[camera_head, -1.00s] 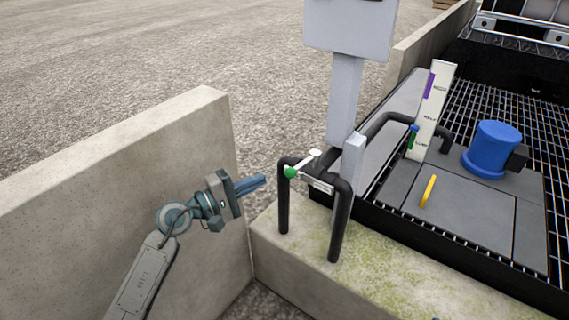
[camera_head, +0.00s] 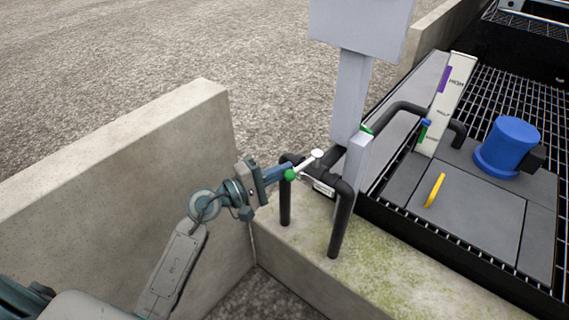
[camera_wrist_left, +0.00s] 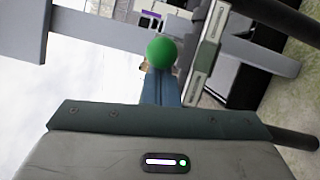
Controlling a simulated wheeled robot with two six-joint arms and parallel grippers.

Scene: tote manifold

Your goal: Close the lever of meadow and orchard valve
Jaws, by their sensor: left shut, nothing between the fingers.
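A valve lever with a green ball knob (camera_head: 290,175) and a pale arm (camera_head: 306,164) sits on the black pipe loop (camera_head: 341,215) beside the grey post. A white label plate (camera_head: 323,187) is fixed below it; its text is too small to read. My left gripper (camera_head: 284,172) is shut and empty, its blue fingertips right at the green knob. In the left wrist view the knob (camera_wrist_left: 162,53) is just past the blue fingers (camera_wrist_left: 160,87); I cannot tell if they touch. A second green handle (camera_head: 367,129) shows partly behind the post. My right gripper is out of view.
A grey post with a box (camera_head: 361,25) stands behind the pipe. Concrete walls (camera_head: 120,165) border the left. On the right are a black grating (camera_head: 480,95), a white level gauge (camera_head: 446,105), a blue cylinder (camera_head: 507,146) and a yellow handle (camera_head: 435,190).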

